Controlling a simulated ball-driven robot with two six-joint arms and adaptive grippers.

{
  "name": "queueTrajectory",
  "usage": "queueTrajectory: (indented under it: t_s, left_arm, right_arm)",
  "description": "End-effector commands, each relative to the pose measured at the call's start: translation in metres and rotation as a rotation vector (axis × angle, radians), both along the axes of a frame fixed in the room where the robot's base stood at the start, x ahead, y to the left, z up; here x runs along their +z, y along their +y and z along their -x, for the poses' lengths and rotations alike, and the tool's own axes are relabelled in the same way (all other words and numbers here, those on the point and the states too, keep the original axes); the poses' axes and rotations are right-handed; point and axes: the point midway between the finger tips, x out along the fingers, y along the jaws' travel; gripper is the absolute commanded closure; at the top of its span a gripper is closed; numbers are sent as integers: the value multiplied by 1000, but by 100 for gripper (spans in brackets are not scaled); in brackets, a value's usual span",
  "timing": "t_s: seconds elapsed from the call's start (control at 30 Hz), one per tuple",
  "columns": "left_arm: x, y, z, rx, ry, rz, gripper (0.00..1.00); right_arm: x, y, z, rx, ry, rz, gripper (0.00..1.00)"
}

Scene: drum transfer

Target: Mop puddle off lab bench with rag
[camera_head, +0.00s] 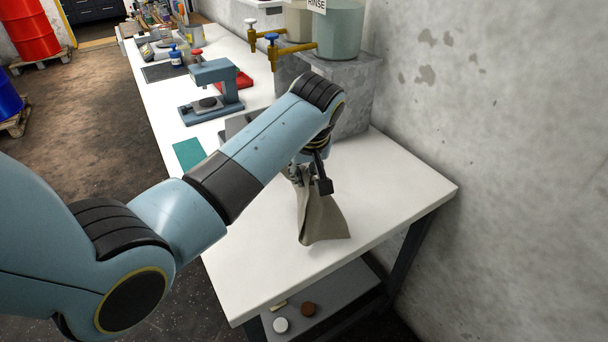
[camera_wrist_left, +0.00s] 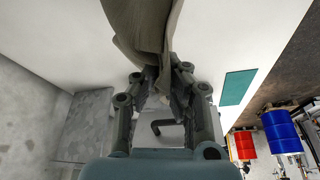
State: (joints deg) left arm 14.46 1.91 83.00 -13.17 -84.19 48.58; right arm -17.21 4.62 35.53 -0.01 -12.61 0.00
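My left gripper (camera_head: 302,178) is above the near end of the white lab bench (camera_head: 385,190). It is shut on a grey-brown rag (camera_head: 320,220), which hangs down from the fingers, its lower edge at or just above the bench top; I cannot tell if it touches. In the left wrist view the rag (camera_wrist_left: 148,25) is pinched between the fingertips (camera_wrist_left: 155,78) of the left gripper. I see no clear puddle on the bench; my left arm covers part of the top. My right gripper is not in view.
A teal mat (camera_head: 188,153) and a blue-grey press (camera_head: 212,90) stand farther along the bench. A grey block (camera_head: 350,85) carries the rinse tank (camera_head: 340,35) with taps against the wall. A lower shelf (camera_head: 330,295) holds small items.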

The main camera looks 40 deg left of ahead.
Motion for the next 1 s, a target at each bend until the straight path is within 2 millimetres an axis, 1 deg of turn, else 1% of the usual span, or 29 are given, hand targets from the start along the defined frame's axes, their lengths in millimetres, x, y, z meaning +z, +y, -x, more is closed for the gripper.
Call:
queueTrajectory:
  t_s: [0.1,0.23,0.6,0.7,0.8,1.0]
  left_arm:
    - [10,0,-1,-1,-3,0,100]
    - [13,-4,3,0,1,2,100]
    - [13,-52,36,0,1,4,100]
    - [13,-62,42,0,0,3,100]
    - [13,-66,46,1,0,1,100]
    - [13,-66,46,0,0,0,100]
  right_arm:
    - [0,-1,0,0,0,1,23]
    - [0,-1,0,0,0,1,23]
    - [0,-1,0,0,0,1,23]
    - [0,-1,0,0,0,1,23]
    - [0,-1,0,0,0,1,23]
    - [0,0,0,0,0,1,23]
